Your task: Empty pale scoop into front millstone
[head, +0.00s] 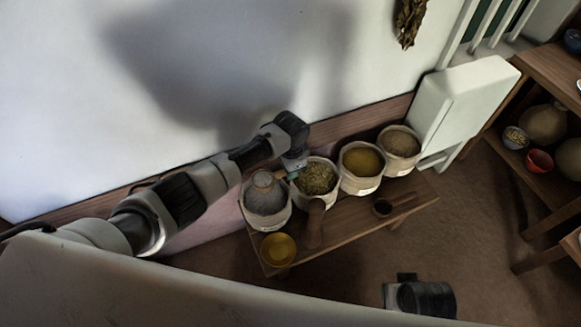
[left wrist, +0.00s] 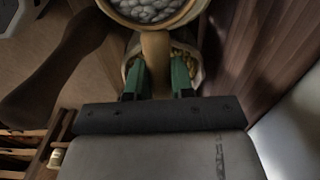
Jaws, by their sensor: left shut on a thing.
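My left gripper (head: 291,174) is shut on the handle of the pale scoop (left wrist: 155,48), with a green finger on each side. The tan scoop bowl at the top of the left wrist view is cut by the frame edge and shows grey pebble-like contents. In the head view the scoop (head: 263,180) is over the sack of grey contents (head: 266,203); whether it touches them I cannot tell. I cannot make out the front millstone in either view.
A low wooden bench (head: 350,222) carries several sacks in a row, including a green-brown one (head: 317,178) and a yellow one (head: 362,163). Shelves (head: 548,70) stand right.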

